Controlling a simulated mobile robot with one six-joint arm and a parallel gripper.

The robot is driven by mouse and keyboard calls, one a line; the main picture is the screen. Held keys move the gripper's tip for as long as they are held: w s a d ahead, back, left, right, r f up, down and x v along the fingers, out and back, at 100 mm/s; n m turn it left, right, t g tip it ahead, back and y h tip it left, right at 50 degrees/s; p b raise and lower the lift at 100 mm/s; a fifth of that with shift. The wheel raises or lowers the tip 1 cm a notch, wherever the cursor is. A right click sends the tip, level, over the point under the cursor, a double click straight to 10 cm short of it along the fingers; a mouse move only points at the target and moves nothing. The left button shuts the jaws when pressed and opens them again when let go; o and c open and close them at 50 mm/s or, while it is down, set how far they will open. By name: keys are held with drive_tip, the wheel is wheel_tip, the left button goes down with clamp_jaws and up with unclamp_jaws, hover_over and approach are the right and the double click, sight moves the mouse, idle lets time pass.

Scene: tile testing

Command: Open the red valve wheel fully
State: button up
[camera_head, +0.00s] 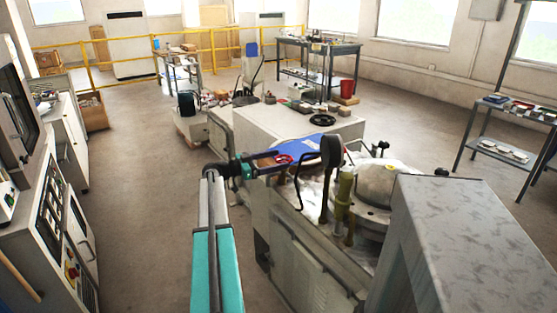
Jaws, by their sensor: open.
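A small red curved part (283,158), likely the rim of the red valve wheel, shows on the machine right of my wrist. Most of it is hidden, and its turn position cannot be told. My gripper (272,162) is at the end of my teal arm, right beside the red part. It is open; its fingers are small and dark here. I cannot tell whether they touch the red part or are around it.
A blue panel (312,147) and a dark round part (331,150) are close by on the machine. A black handwheel (322,120) lies on the white machine top (265,120). A grey block (470,230) fills the right front. Clear floor (145,200) is left.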

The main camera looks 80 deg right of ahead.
drive_tip(key=shift+s+d, duration=0.3)
drive_tip(key=shift+s, duration=0.2)
drive_tip(key=shift+c, duration=0.4)
drive_tip(key=c, duration=1)
drive_tip(key=shift+o, duration=0.2)
